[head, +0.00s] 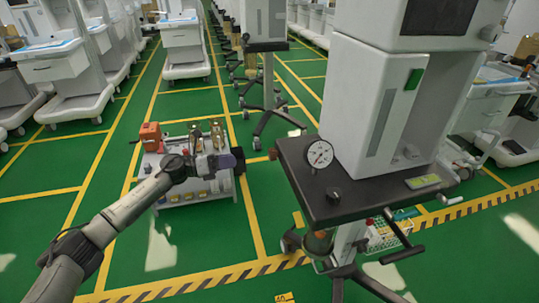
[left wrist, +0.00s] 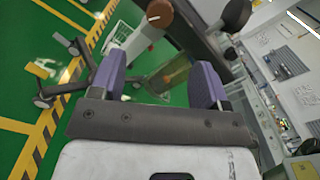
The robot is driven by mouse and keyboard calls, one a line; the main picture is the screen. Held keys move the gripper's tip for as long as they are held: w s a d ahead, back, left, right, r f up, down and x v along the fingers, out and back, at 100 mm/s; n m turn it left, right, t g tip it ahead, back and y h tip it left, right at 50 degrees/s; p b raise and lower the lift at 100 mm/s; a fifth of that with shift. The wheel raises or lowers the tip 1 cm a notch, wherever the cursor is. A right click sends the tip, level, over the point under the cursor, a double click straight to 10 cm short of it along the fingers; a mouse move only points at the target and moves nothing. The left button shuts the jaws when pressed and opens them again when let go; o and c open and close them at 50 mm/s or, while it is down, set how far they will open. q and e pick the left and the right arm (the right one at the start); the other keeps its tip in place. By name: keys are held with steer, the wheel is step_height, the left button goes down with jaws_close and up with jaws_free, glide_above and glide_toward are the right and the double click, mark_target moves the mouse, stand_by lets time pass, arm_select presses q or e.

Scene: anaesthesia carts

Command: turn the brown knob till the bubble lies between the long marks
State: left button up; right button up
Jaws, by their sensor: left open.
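The brown knob (left wrist: 160,13) is at the top of the left wrist view, with a pale mark on its face. A small brown end, likely the same knob (head: 272,154), shows at the left edge of the dark cart top in the head view. My left gripper (head: 246,166) is beside that edge. In the left wrist view its purple fingers (left wrist: 161,80) are apart and empty, with the knob beyond them. A yellow-green strip, perhaps the level (head: 423,181), lies on the cart top; its bubble and marks are too small to read. My right gripper is out of view.
A white round dial (head: 319,154) stands on the dark cart top (head: 350,205), beside the white cabinet (head: 375,110). A low grey bench with an orange device (head: 150,132) stands behind my left arm. A crate of small items (head: 385,235) is below.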

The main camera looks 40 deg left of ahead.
mark_target(269, 154)
arm_select(q)
steer(key=b+x, duration=0.3)
steer(key=x, duration=0.8)
steer(key=shift+w+d, duration=0.2)
steer(key=shift+w, duration=0.05)
steer(key=shift+b+x, duration=0.35)
steer(key=shift+x, duration=0.45)
steer(key=c, duration=0.9)
steer(key=shift+r+p, duration=0.2)
steer(key=shift+p, duration=0.2)
steer(key=n+p, duration=0.4)
steer(key=p, duration=0.2)
steer(key=shift+r, duration=0.1)
steer(key=shift+f+n+p, duration=0.25)
steer(key=shift+n+p, duration=0.4)
steer(key=shift+n, duration=0.05)
